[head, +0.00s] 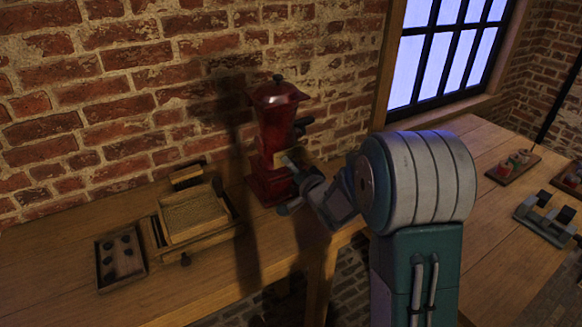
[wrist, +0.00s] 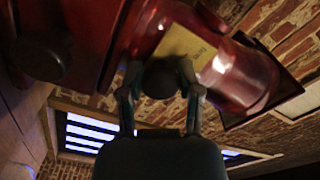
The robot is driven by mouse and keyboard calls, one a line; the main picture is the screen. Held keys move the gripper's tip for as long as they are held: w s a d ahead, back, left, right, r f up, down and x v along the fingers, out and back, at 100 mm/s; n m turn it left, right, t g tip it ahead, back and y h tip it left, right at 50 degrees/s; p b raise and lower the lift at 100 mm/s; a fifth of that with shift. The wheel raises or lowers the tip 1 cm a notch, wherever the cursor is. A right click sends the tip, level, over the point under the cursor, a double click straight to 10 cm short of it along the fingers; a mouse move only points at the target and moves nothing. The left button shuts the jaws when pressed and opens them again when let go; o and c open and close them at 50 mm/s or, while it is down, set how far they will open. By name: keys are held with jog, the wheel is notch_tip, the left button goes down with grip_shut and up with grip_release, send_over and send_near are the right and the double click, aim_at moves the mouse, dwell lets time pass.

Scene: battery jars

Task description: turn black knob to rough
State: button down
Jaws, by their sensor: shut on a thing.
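A tall dark red machine (head: 270,135) stands upright on the wooden bench against the brick wall. My gripper (head: 291,167) is at its front right side, beside a small yellowish plate (head: 284,157). In the wrist view, my gripper (wrist: 162,85) is shut on a round black knob (wrist: 163,78), one finger on each side. The knob sits in front of the yellow plate (wrist: 187,48) on the red body (wrist: 245,75). The fingers hide part of the knob, and I cannot read its setting. In the head view the knob is hidden by my gripper.
A wooden press-like box (head: 192,213) and a dark tray (head: 119,257) with several round black pieces lie to the left on the bench (head: 60,275). Another dark round part (wrist: 42,57) juts from the red machine. A tray of small coloured items (head: 513,167) stands far right.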

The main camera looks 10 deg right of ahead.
jog(key=shift+m, duration=0.4)
jog(key=shift+c, duration=1.4)
grip_release()
jog(key=shift+d, duration=0.1)
jog(key=v, duration=1.2)
jog(key=shift+w, duration=0.1)
